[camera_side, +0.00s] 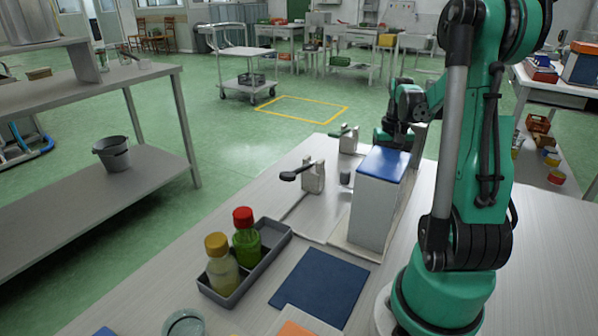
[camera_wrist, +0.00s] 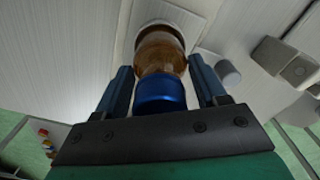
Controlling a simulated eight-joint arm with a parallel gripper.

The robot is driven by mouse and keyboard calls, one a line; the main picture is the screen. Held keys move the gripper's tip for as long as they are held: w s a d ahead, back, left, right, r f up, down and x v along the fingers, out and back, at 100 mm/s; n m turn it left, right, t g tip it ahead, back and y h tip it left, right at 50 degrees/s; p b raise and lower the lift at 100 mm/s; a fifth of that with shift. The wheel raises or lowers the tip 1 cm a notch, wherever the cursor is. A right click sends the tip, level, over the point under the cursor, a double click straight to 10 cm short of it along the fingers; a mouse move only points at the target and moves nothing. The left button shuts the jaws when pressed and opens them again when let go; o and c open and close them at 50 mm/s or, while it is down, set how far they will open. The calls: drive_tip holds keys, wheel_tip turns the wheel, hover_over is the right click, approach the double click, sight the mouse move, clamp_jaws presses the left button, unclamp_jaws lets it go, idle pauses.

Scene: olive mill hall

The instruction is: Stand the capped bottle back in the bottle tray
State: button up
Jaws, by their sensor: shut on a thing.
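In the wrist view, my gripper (camera_wrist: 162,75) is shut on a capped bottle (camera_wrist: 160,52) with a blue cap and amber contents. The cap points toward the gripper palm. I cannot tell whether the bottle's base touches the pale surface behind it. In the side view, the gripper's fingers and the held bottle are hidden behind the white box. The dark grey bottle tray (camera_side: 262,260) lies on the table, left of that box. A yellow-capped bottle (camera_side: 221,270) and a red-capped bottle (camera_side: 246,240) stand upright in it. The tray's far right end looks empty.
The white box (camera_side: 374,211) with a blue top stands between the tray and my gripper. Two lever fittings (camera_side: 314,177) (camera_side: 347,142) and a small grey cylinder (camera_side: 345,178) are near it. A dark blue mat (camera_side: 322,285) lies flat right of the tray. A round dish (camera_side: 185,323) sits in front.

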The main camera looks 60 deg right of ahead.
drive_tip(key=shift+r, duration=3.25)
drive_tip(key=shift+r, duration=0.5)
drive_tip(key=r, duration=0.4)
drive_tip(key=shift+w+a, duration=0.15)
drive_tip(key=shift+w, duration=0.1)
drive_tip(key=w+a+n, duration=0.6)
drive_tip(key=w+a, duration=0.1)
drive_tip(key=a, duration=0.5)
drive_tip(key=w+a+n, duration=0.6)
drive_tip(key=w+a, duration=0.2)
drive_tip(key=a, duration=0.4)
wheel_tip(320, 180, down, 9)
drive_tip(key=shift+s+d+f, duration=0.15)
drive_tip(key=shift+s+f, duration=0.05)
